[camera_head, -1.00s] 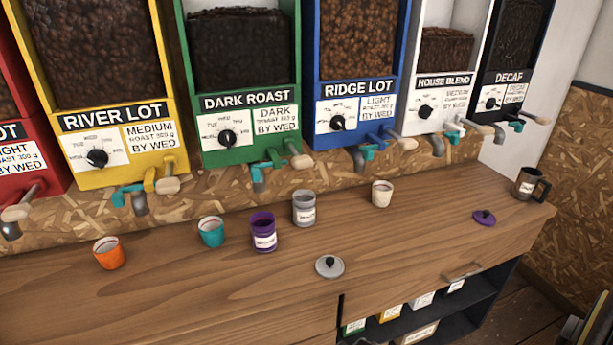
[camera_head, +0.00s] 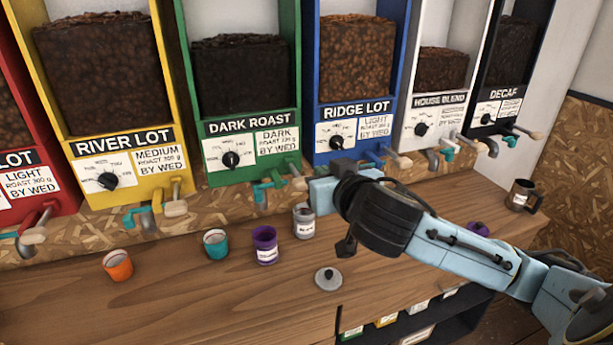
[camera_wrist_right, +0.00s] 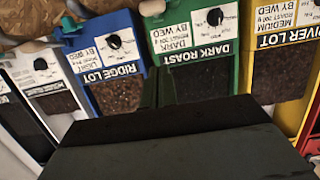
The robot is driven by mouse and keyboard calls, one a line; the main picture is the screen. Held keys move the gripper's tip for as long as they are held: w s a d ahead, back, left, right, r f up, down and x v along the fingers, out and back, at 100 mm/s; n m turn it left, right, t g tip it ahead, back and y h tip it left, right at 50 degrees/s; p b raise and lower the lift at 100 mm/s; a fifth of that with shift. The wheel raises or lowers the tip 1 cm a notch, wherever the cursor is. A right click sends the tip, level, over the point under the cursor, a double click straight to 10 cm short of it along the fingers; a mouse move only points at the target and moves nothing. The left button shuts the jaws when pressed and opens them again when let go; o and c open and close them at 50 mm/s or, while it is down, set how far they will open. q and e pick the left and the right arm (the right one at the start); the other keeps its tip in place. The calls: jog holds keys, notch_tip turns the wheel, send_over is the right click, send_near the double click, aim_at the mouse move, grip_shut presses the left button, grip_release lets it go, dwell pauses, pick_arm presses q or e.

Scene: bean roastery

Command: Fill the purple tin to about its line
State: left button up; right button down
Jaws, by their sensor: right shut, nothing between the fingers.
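The purple tin (camera_head: 265,243) stands upright and open on the wooden counter, below and in front of the green Dark Roast dispenser (camera_head: 240,120). It bears a white label; its contents cannot be made out. A purple lid (camera_head: 478,229) lies further right, partly behind my right arm. My right gripper (camera_head: 322,193) is shut and empty, in front of the dispenser taps between Dark Roast and the blue Ridge Lot (camera_head: 355,110), to the right of and above the purple tin. My left gripper is not in view.
An orange cup (camera_head: 118,266), a teal cup (camera_head: 215,244) and a grey tin (camera_head: 304,222) stand along the counter. A grey lid (camera_head: 328,279) lies in front. A dark mug (camera_head: 521,195) stands far right. Taps project above the counter's back. The front left counter is clear.

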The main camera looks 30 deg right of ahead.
jog(key=p, duration=0.2)
send_near(297, 175)
jog(key=w+d+r, duration=0.1)
jog(key=w+r, duration=0.3)
jog(key=r, duration=0.1)
jog(key=shift+d+f, duration=0.2)
jog(key=shift+f, duration=2.2)
